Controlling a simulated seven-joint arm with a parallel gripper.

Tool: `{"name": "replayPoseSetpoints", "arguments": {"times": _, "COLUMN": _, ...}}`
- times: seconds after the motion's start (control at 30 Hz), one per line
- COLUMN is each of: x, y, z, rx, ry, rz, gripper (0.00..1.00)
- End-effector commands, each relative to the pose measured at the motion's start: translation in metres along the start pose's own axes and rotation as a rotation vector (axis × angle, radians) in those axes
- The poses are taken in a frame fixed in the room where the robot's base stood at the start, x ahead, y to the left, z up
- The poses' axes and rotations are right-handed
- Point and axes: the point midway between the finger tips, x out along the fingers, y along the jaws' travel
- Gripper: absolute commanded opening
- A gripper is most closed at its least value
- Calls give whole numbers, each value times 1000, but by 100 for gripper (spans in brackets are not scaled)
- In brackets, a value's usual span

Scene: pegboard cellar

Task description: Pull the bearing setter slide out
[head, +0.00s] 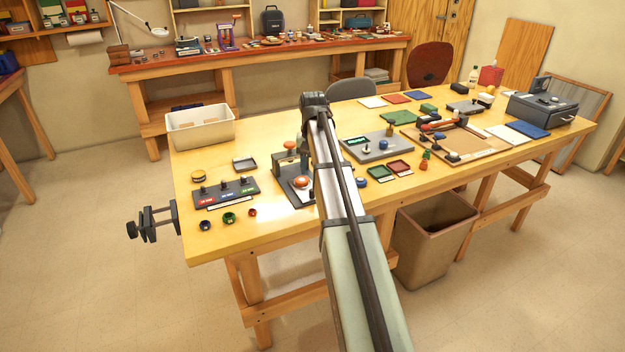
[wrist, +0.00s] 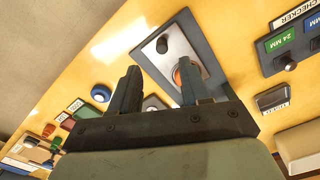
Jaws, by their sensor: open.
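A dark-framed device (wrist: 209,41) with a pale top lies past my fingers in the wrist view. It carries a black knob (wrist: 162,45) and an orange round part, partly hidden by the right finger. It seems to match the device (head: 300,195) with an orange dome and a small post in the head view, where my arm covers its right side. No label on it is readable, so I cannot confirm it is the bearing setter or pick out its slide.
Left of the device in the head view is a checker plate (head: 226,207) with coloured labels, beside a small grey tray (head: 245,164). A white bin (head: 200,130) stands behind. A grey unit (head: 378,153) and small trays (head: 399,167) lie right of my arm.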

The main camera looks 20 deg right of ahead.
Motion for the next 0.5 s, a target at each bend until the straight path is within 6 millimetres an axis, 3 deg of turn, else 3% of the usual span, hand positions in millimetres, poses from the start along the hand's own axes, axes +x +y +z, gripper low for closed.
{"name": "replayPoseSetpoints", "arguments": {"times": 0.2, "x": -31, "y": 0, "z": -1, "rx": 0, "ry": 1, "rz": 0, "gripper": 46}}
{"name": "replayPoseSetpoints", "arguments": {"times": 0.5, "x": -45, "y": 0, "z": 0, "rx": 0, "ry": -1, "rz": 0, "gripper": 46}}
